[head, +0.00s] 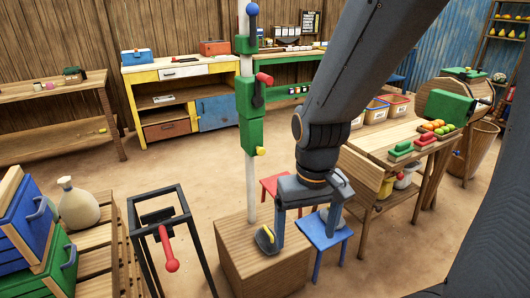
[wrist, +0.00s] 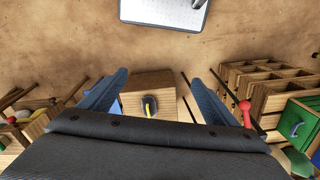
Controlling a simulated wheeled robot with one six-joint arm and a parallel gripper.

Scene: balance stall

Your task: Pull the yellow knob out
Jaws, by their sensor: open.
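A small yellow knob (head: 260,151) sticks out at the lower right of a green block (head: 250,128) on an upright pale post (head: 250,190). A red handle (head: 264,79) is on the same block, above the knob. My gripper (head: 307,232) hangs open and empty, fingers down, to the right of and below the knob, clearly apart from it. In the wrist view my gripper (wrist: 157,74) shows spread fingers with nothing between them close up. I cannot make out the knob there.
A wooden box (head: 245,258) stands below, with a yellow-and-dark piece (head: 267,238) on top; the box also shows in the wrist view (wrist: 135,85). A blue stool (head: 322,232) is right of it. A black stand with a red handle (head: 168,250) is left.

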